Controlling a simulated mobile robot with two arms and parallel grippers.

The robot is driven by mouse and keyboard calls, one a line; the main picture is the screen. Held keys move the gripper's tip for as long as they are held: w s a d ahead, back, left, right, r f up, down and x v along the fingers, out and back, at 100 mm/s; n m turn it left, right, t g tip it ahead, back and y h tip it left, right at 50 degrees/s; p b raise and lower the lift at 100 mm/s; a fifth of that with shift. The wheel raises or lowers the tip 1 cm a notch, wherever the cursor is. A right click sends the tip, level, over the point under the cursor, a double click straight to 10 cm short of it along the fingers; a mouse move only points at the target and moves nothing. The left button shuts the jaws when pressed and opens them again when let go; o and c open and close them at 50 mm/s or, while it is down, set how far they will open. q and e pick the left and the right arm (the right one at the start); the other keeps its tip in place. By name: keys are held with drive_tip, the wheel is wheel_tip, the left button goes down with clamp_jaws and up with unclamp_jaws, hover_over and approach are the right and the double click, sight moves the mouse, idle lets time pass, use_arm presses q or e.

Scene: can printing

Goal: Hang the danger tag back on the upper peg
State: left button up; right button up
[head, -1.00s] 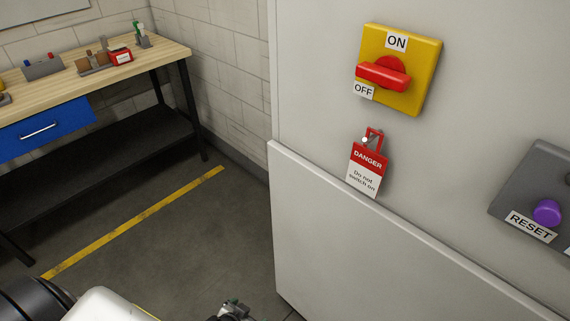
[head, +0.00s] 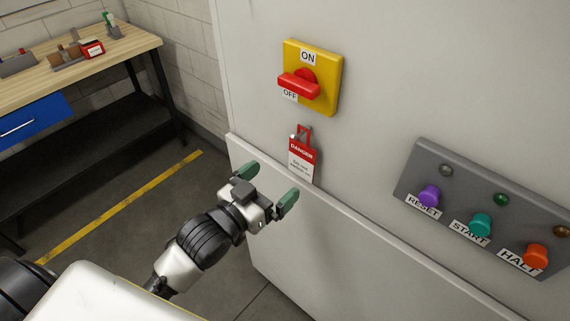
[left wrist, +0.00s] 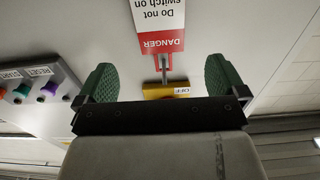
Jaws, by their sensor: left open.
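The red-and-white danger tag (head: 302,162) hangs by its red loop on a small peg (head: 294,137) on the grey cabinet face, below the yellow switch. In the left wrist view the tag (left wrist: 160,17) appears upside down at the top. My left gripper (head: 269,185) is open and empty, with green finger pads, in front of the cabinet, lower left of the tag. In the left wrist view the loop shows between the fingers (left wrist: 160,75), beyond them and apart from them. I see no second peg. My right gripper is out of view.
The yellow switch (head: 326,76) has a red handle (head: 299,86) close above the tag. A grey button panel (head: 480,200) stands out to the right. A ledge (head: 330,230) runs below the tag. A workbench (head: 95,62) is at the far left.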

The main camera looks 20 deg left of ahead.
sight(302, 151)
use_arm(q)
drive_tip(key=p+x, duration=0.2)
drive_tip(key=x, duration=0.6)
drive_tip(key=shift+w, duration=0.25)
drive_tip(key=shift+w+d+f, duration=0.1)
drive_tip(key=shift+w+d, duration=0.1)
drive_tip(key=shift+w, duration=0.2)
drive_tip(key=c, duration=0.9)
drive_tip(key=shift+p, duration=0.3)
drive_tip(key=shift+r, duration=0.2)
drive_tip(key=shift+r+p, duration=0.75)
drive_tip(key=shift+p, duration=0.15)
